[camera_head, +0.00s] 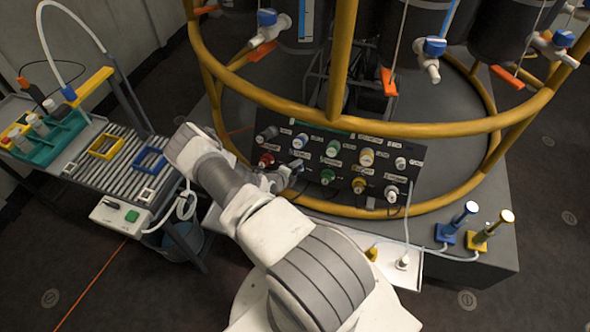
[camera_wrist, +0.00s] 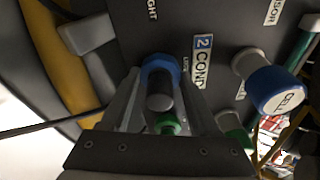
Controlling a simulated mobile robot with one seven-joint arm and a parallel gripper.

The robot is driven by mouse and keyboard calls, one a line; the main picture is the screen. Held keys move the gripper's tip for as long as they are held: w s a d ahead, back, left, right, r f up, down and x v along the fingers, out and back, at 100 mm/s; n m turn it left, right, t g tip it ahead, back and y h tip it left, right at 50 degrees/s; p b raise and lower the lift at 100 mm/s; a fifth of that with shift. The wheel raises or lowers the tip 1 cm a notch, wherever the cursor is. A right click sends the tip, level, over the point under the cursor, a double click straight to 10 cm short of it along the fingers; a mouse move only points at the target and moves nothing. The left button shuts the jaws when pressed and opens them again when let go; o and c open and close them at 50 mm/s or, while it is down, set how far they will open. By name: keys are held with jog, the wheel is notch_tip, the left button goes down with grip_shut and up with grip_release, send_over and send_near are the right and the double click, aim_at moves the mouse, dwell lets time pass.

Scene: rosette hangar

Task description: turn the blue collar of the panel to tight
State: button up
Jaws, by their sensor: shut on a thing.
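The dark panel (camera_head: 378,153) carries two rows of coloured round connectors and stands at the front of the yellow-railed frame. My gripper (camera_head: 291,172) is at the lower row, between a red connector and a green one. In the wrist view my gripper (camera_wrist: 161,92) has its two fingers on either side of the blue collar (camera_wrist: 160,63), closed on it. The collar surrounds a dark grey cylinder, beside a label reading "2 COND". In the head view the collar is mostly hidden by my gripper. I cannot read its turn position.
A blue-and-white connector (camera_wrist: 277,90) marked "CELL" sits close to the right of my gripper, with green ones nearby. The yellow rail (camera_head: 372,128) passes above the panel. A ribbed bench (camera_head: 110,165) with a teal rack (camera_head: 47,139) stands left. Blue and yellow handles (camera_head: 470,228) stand right.

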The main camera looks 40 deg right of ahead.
jog(key=o, duration=1.4)
jog(key=shift+c, duration=0.2)
jog(key=p+v, duration=0.3)
jog(key=v, duration=1.4)
jog(key=shift+a+p, duration=0.2)
jog(key=shift+p, duration=0.1)
jog(key=shift+r, duration=0.1)
jog(key=w+a+r+m+g+y+p, duration=0.1)
jog(key=a+r+m+p, duration=0.15)
jog(key=r+m, duration=1.05)
jog(key=w+a+r+m+g+y+p, duration=0.2)
jog(key=r+m, duration=0.6)
jog(key=r, duration=1.2)
jog(key=s+a+r+m+t+y+p, duration=0.1)
jog(key=s+a+r+m+t+y, duration=0.1)
jog(key=s+a+r+m, duration=0.3)
jog(key=s+a+r+m+t+y+p, duration=0.1)
jog(key=s+a+r+m+y, duration=0.2)
jog(key=r, duration=0.9)
jog(key=s+a+r+m+t+y+p, duration=0.1)
jog(key=s+a+r+m+t+y, duration=0.1)
jog(key=s+a+r+m, duration=0.6)
jog(key=shift+s+a+r+m+t+y, duration=0.15)
jog(key=shift+s+a+m+t+y, duration=0.15)
jog(key=shift+s+a+m+y, duration=0.15)
